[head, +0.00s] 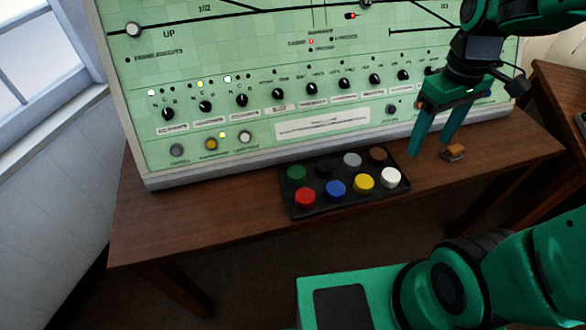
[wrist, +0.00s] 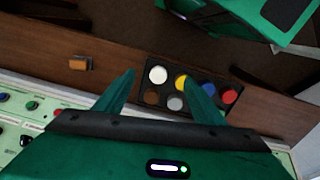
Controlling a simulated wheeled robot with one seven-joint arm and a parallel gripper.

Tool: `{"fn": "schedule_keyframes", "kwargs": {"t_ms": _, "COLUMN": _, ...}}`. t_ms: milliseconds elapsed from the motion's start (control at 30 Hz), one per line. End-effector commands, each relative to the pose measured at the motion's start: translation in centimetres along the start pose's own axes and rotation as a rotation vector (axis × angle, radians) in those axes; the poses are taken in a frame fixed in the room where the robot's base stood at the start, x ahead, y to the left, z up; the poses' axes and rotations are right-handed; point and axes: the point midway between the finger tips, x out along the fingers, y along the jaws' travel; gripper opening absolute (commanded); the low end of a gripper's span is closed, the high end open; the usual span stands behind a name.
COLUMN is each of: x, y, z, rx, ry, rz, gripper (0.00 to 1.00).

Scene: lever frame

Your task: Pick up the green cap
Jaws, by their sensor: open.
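The green cap (head: 297,173) sits in the back left place of a black tray (head: 318,209) on the wooden table. The red cap (head: 305,197) is in front of it and a black cap (head: 325,167) is to its right. My gripper (head: 430,151) is open and empty, above the table to the right of the tray, well away from the green cap. In the wrist view the open fingers (wrist: 159,91) show with the tray beyond them.
The tray also holds blue (head: 336,189), yellow (head: 363,182), white (head: 391,178), grey (head: 352,160) and brown (head: 377,156) caps. A small orange-brown block (head: 453,153) lies right of my gripper. A green panel (head: 260,120) with knobs stands close behind the tray. The table's left part is clear.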

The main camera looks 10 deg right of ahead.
Motion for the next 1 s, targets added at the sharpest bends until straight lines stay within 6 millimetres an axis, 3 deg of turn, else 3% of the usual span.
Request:
{"fn": "schedule_keyframes", "kwargs": {"t_ms": 33, "x": 0.5, "y": -1.6, "z": -2.5, "rx": -0.153, "ry": -0.006, "rz": 0.002, "gripper": 0.63}}
{"fn": "schedule_keyframes", "kwargs": {"t_ms": 100, "x": 1.0, "y": -4.1, "z": -5.7, "rx": -0.370, "ry": -0.003, "rz": 0.004, "gripper": 0.63}}
{"fn": "schedule_keyframes", "kwargs": {"t_ms": 233, "x": 2.5, "y": -9.9, "z": -11.0, "rx": -0.765, "ry": 0.004, "rz": 0.003, "gripper": 0.63}}
{"fn": "schedule_keyframes", "kwargs": {"t_ms": 400, "x": 4.6, "y": -17.7, "z": -15.2, "rx": -1.187, "ry": 0.017, "rz": -0.008, "gripper": 0.63}}
{"fn": "schedule_keyframes", "kwargs": {"t_ms": 500, "x": 5.6, "y": -20.8, "z": -16.3, "rx": -1.341, "ry": 0.023, "rz": -0.013, "gripper": 0.63}}
{"fn": "schedule_keyframes", "kwargs": {"t_ms": 667, "x": 6.5, "y": -23.0, "z": -16.9, "rx": -1.447, "ry": 0.029, "rz": -0.018, "gripper": 0.63}}
{"fn": "schedule_keyframes", "kwargs": {"t_ms": 1000, "x": 11.0, "y": -23.1, "z": -16.9, "rx": -1.449, "ry": 0.027, "rz": -0.019, "gripper": 0.63}}
